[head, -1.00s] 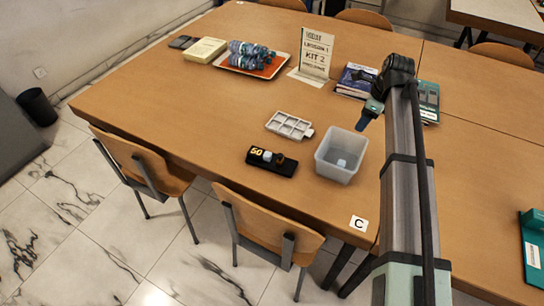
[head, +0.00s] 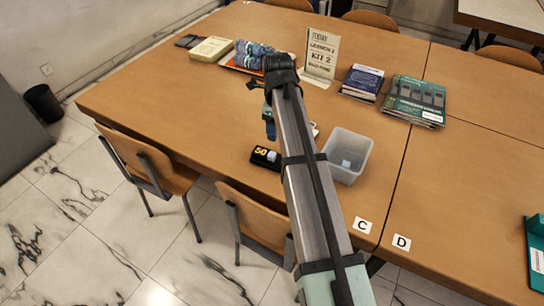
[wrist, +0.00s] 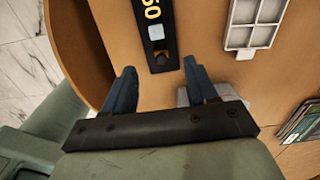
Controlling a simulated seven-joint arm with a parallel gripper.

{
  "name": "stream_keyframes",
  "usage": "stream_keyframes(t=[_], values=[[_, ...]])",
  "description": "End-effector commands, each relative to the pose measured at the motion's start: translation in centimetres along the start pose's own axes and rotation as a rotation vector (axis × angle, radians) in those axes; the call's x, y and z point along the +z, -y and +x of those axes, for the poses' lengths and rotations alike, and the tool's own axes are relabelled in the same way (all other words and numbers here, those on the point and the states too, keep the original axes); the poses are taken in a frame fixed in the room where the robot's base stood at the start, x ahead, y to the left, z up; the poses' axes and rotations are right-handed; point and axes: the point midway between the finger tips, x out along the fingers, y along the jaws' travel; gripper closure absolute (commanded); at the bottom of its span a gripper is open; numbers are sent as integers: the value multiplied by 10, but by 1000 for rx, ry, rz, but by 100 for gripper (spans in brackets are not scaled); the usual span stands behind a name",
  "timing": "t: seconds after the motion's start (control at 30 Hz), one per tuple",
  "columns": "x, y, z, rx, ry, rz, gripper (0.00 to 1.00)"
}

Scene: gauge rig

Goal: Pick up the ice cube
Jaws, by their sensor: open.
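A small pale, translucent cube (head: 271,156), which looks like an ice cube, sits on a black block marked 50 (head: 259,155). Another pale cube-like thing (head: 346,163) shows inside the translucent bin (head: 361,146). My gripper (wrist: 158,66) is open and empty. Its blue fingers point toward the block, with the cube beyond the fingertips. In the head view my gripper (head: 270,126) is above the table just behind the block, and my arm hides the block's right part.
A pale compartment tray (wrist: 254,22) lies beside the block, mostly hidden by my arm in the head view. A sign (head: 321,54), books (head: 362,81) and magazines (head: 415,99) stand farther back. A chair (head: 255,222) is at the table's front edge.

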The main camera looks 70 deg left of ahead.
Motion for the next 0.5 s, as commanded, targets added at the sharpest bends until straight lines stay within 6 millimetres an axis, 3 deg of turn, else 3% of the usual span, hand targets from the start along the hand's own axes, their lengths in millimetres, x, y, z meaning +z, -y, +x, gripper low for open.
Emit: stream_keyframes(t=[0.2, 0.5], values=[[-1, -1, 40, 2, -1, 0, 43], [0, 0, 70, 1, 1, -1, 43]])
